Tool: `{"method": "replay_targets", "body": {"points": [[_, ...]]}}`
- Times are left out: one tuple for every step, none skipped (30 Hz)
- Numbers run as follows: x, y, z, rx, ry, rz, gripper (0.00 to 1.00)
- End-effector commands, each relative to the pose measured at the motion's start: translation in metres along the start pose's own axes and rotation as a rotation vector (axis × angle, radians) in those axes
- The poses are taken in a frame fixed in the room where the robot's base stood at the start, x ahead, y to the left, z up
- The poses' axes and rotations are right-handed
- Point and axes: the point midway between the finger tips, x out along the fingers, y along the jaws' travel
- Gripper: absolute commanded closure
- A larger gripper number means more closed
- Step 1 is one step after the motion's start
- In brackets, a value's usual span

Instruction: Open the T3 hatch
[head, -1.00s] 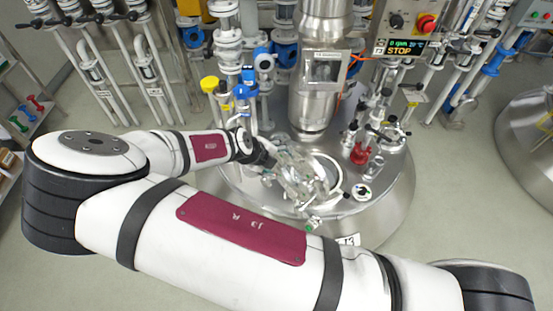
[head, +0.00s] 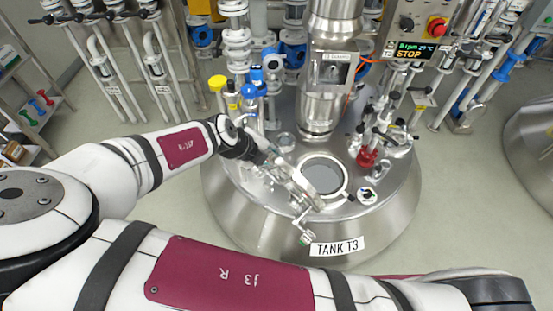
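The T3 hatch (head: 322,177) is a round port with a pale ring and a grey centre on top of the steel tank (head: 245,212), labelled TANK T3. I cannot tell whether the grey centre is a glass pane or the tank's inside. My gripper (head: 296,188) reaches in from the left and is at the hatch's left front edge. Slim metal and clear parts there overlap with it, so lid hardware and fingers are hard to separate. The finger opening and any grip are not clear.
A thick steel column (head: 320,110) stands behind the hatch. Red-based fittings (head: 367,157) and a round port (head: 367,195) are to its right. Blue-capped valves (head: 249,90) and a yellow cap (head: 217,82) are behind my wrist. A control box (head: 420,35) reads STOP.

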Motion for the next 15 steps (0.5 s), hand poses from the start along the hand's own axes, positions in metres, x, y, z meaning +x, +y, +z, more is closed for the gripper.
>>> {"method": "replay_targets", "body": {"points": [[-0.009,0.000,0.000,0.000,-0.003,0.000,0.69],[-0.014,0.000,0.000,0.001,-0.003,0.000,0.69],[-0.019,0.000,0.000,0.002,-0.003,-0.001,0.69],[-0.022,0.000,0.000,0.002,-0.002,-0.001,0.69],[-0.024,-0.001,0.000,0.001,-0.002,-0.001,0.69],[-0.028,-0.001,0.000,0.001,-0.001,-0.002,0.69],[-0.029,-0.001,0.000,0.001,-0.002,-0.002,0.69],[-0.031,-0.001,0.000,0.002,-0.002,-0.002,0.69],[-0.032,-0.001,0.000,0.002,-0.001,-0.002,0.69],[-0.032,-0.001,0.000,0.003,-0.001,-0.002,0.69],[-0.033,-0.001,0.000,0.003,-0.001,-0.002,0.69],[-0.033,-0.002,-0.001,0.003,-0.001,-0.002,0.69],[-0.033,-0.002,-0.001,0.003,-0.001,-0.002,0.69],[-0.033,-0.002,-0.001,0.003,-0.001,-0.002,0.69],[-0.033,-0.002,0.000,0.003,-0.001,-0.002,0.69]]}}
